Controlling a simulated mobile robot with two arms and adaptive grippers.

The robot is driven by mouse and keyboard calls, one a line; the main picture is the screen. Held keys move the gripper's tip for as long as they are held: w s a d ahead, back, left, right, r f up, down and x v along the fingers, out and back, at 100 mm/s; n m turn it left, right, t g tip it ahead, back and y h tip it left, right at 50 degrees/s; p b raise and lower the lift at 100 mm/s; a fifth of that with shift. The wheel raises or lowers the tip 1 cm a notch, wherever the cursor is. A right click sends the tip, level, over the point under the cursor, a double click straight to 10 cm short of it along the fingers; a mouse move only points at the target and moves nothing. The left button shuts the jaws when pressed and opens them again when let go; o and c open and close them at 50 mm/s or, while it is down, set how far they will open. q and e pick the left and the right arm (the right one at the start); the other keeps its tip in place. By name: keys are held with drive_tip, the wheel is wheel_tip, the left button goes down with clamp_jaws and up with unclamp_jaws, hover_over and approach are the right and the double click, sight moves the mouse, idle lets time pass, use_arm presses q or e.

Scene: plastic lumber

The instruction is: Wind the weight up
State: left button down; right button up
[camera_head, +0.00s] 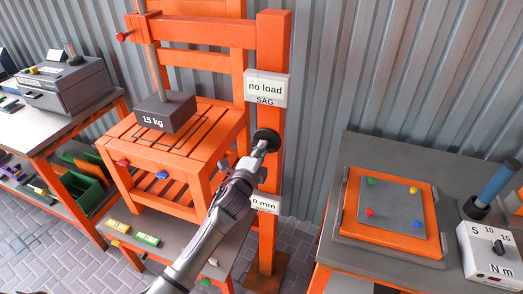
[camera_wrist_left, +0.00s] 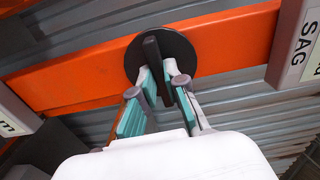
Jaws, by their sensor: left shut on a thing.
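The weight (camera_head: 166,111) is a dark grey block marked "15 kg", low over the orange slatted stool (camera_head: 208,140); I cannot tell for certain whether it touches the slats. A grey rod (camera_head: 154,60) rises from it toward the orange frame. A round black knob (camera_head: 268,137) sits on the orange post (camera_head: 271,50). In the left wrist view the knob (camera_wrist_left: 178,48) shows a raised black bar. My left gripper (camera_head: 259,148) is shut on this bar, one finger on each side, as the left wrist view (camera_wrist_left: 169,75) shows. My right gripper is not in view.
A "no load SAG" sign (camera_head: 265,86) is above the knob and a "0 mm" sign (camera_head: 264,204) below it. At right, a grey table bears an orange board (camera_head: 350,215) and a "N m" dial box (camera_head: 492,250). A bench with a grey machine (camera_head: 67,88) stands at left.

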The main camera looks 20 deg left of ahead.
use_arm(q)
drive_tip(key=shift+d+f+n+p, duration=0.15)
drive_tip(key=shift+n+p, duration=0.75)
drive_tip(key=shift+n, duration=7.95)
drive_tip(key=shift+d+r+n+p, duration=0.15)
drive_tip(key=shift+n+p, duration=0.7)
drive_tip(key=shift+n, duration=8)
drive_tip(key=shift+f, duration=0.1)
